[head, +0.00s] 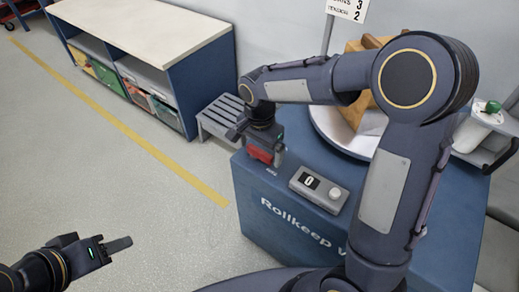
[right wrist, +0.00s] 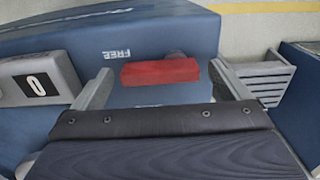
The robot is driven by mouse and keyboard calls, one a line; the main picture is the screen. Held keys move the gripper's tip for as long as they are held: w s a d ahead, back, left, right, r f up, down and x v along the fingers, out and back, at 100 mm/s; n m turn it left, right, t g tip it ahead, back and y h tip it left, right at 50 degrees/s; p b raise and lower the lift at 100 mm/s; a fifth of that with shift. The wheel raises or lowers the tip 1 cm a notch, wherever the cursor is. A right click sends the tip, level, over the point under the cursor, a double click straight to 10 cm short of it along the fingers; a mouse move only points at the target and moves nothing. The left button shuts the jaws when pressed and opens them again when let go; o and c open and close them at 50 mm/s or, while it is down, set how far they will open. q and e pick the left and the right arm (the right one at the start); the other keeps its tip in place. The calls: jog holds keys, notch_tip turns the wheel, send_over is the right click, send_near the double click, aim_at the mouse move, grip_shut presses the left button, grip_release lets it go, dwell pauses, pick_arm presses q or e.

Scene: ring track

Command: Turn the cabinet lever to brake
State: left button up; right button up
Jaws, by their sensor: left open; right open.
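The blue cabinet (head: 290,225) stands right of centre in the head view. Its red lever (head: 260,154) is at the cabinet's left end, partly covered by my right gripper (head: 262,144). In the right wrist view the red lever (right wrist: 160,71) lies crosswise between the spread fingers of my right gripper (right wrist: 160,82), with clear gaps on both sides. The word FREE (right wrist: 115,54) is printed beside the lever; I see no readable BRAKE mark. My left gripper (head: 122,244) is open and empty over the floor at lower left.
A grey box with a 0 display (head: 319,189) and a knob sits on the cabinet near the lever. A white round plate (head: 330,125) carries a brown wooden object (head: 362,85). The floor at left is clear.

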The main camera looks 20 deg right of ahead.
jog(key=shift+c, duration=0.3)
jog(key=c, duration=0.9)
jog(key=shift+n, duration=0.3)
jog(key=n+p, duration=0.1)
jog(key=n, duration=0.1)
jog(key=n+p, duration=0.1)
jog(key=shift+w+d+r+n+p, duration=0.1)
jog(key=shift+w+d+n+p, duration=0.15)
jog(key=shift+n+p, duration=0.05)
jog(key=n+p, duration=0.1)
jog(key=n, duration=0.1)
jog(key=n+p, duration=0.1)
jog(key=n, duration=0.1)
jog(key=shift+w+d+n, duration=0.1)
jog(key=shift+w+n, duration=0.2)
jog(key=shift+w, duration=0.1)
jog(key=n+p, duration=0.1)
jog(key=n, duration=0.1)
jog(key=n+p, duration=0.1)
jog(key=n, duration=0.2)
jog(key=shift+w, duration=0.4)
jog(key=shift+w+a+n+p, duration=0.15)
jog(key=shift+n+p, duration=0.2)
jog(key=shift+n, duration=0.65)
jog(key=shift+w+a+n+p, duration=0.15)
jog(key=shift+n+p, duration=0.2)
jog(key=shift+n, duration=0.65)
jog(key=shift+d, duration=0.1)
